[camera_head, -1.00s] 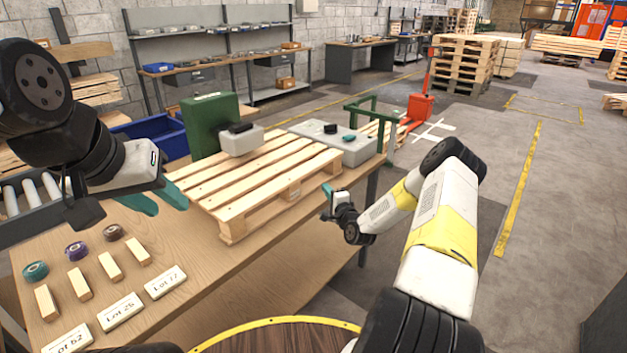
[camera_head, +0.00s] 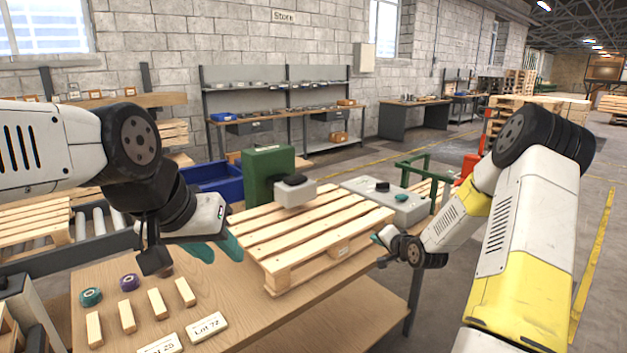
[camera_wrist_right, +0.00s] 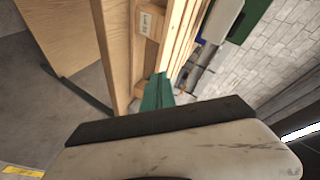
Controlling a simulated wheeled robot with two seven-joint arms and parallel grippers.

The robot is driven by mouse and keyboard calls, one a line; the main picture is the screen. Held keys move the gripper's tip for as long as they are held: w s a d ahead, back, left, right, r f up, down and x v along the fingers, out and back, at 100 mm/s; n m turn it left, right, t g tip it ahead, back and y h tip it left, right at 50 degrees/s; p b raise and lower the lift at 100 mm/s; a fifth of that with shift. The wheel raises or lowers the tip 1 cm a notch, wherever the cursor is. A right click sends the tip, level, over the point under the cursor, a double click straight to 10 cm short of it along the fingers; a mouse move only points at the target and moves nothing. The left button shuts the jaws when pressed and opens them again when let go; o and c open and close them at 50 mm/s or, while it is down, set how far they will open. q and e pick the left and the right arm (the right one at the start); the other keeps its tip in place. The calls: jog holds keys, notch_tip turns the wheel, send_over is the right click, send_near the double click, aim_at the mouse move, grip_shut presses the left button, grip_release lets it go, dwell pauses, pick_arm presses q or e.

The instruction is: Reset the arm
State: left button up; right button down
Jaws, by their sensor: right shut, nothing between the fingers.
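My left gripper (camera_head: 215,248) hangs over the wooden table, just left of the pallet, with its two teal fingers apart and nothing seen between them. My right gripper (camera_head: 379,238) is shut and empty beside the pallet's right front corner. In the right wrist view its teal fingers (camera_wrist_right: 158,92) are together, in front of the pallet's side (camera_wrist_right: 178,45). The pallet (camera_head: 318,228) lies flat on the table (camera_head: 240,310). Whether the right fingers touch it I cannot tell.
A green machine (camera_head: 268,172) stands behind the pallet, and a grey control box (camera_head: 400,205) stands to its right. Tape rolls (camera_head: 91,297), wooden blocks (camera_head: 128,315) and lot cards (camera_head: 207,327) lie at the table's front left. A blue bin (camera_head: 213,181) is behind.

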jog(key=s+a+r+n+g+h, duration=0.25)
jog(key=s+r+n+g, duration=0.2)
jog(key=s+r, duration=1.2)
jog(key=s+a+r+n+g, duration=0.1)
jog(key=s+a+r+n, duration=0.1)
jog(key=s, duration=0.9)
jog(key=s+a+r+n+g+y, duration=0.1)
jog(key=s+r, duration=0.3)
jog(key=s, duration=0.7)
jog(key=shift+a+r+n, duration=0.35)
jog(key=shift+a+n, duration=0.3)
jog(key=shift+a, duration=0.25)
